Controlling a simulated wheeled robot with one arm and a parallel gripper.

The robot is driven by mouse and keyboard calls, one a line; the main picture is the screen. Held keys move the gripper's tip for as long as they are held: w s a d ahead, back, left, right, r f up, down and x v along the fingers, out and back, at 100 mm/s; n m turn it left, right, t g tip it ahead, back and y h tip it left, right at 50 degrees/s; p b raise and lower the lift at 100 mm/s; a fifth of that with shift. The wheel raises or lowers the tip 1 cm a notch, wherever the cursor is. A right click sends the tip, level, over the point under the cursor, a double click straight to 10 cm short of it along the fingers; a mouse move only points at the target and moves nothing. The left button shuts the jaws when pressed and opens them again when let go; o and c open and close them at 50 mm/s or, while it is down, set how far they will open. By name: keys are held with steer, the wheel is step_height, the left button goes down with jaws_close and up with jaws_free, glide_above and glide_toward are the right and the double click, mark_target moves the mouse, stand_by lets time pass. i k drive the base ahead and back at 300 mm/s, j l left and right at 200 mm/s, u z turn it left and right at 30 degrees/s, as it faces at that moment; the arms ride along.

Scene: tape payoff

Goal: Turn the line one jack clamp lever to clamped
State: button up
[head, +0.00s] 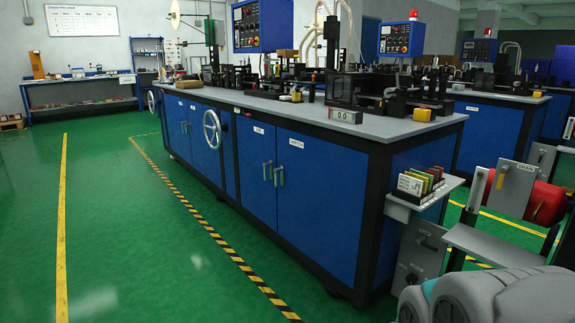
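I cannot make out for sure a jack clamp lever in the head view. A long blue machine bench (305,185) with a grey top stands in the middle. A spoked handwheel (212,129) is on its left side, and a second handwheel (151,101) is farther back. A pale reel (175,15) stands on a post at the bench's far end. Any small lever there is too small to tell. My gripper is not in view; only grey and teal links of my arm show at the bottom right.
A side shelf (397,207) with coloured cards juts from the bench's near end. A red drum (547,204) and a grey stand (495,244) are at the right. The green floor (110,215) left of the black-yellow stripe is clear. A blue workbench (82,93) stands at the back wall.

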mark_target(420, 241)
steer(key=z, duration=0.75)
steer(key=i+l+u, duration=0.1)
steer(key=l, duration=0.2)
steer(key=i+l+u, duration=0.1)
steer(key=l, duration=0.25)
steer(key=i, duration=0.1)
